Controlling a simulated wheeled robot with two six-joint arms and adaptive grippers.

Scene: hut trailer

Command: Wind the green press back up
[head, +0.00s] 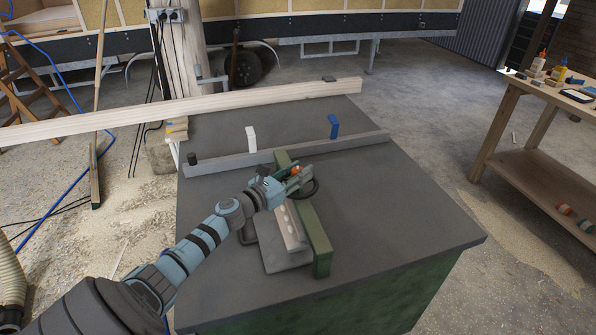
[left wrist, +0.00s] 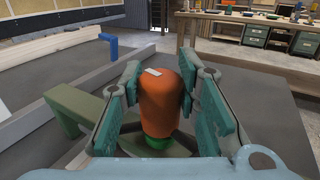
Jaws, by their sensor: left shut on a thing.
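The green press (head: 320,250) is a long green bar spanning the grey workbench, with a dark round wheel (head: 313,190) near its middle. An orange knob (head: 296,169) stands upright at the wheel. My left gripper (head: 294,180) is shut on this knob. In the left wrist view the orange knob (left wrist: 160,95) is between the two teal fingers, above a small green collar (left wrist: 157,143). Part of the press (left wrist: 72,103) shows behind the left finger. The press's screw is hidden by my gripper. A pale wooden piece (head: 288,228) lies beside the bar. My right gripper is not in view.
A grey fence bar (head: 230,159) crosses the bench (head: 400,225) behind the press. A white block (head: 251,138) and a blue block (head: 334,126) stand beyond it. A long timber (head: 200,106) lies along the back. The bench's right side is clear.

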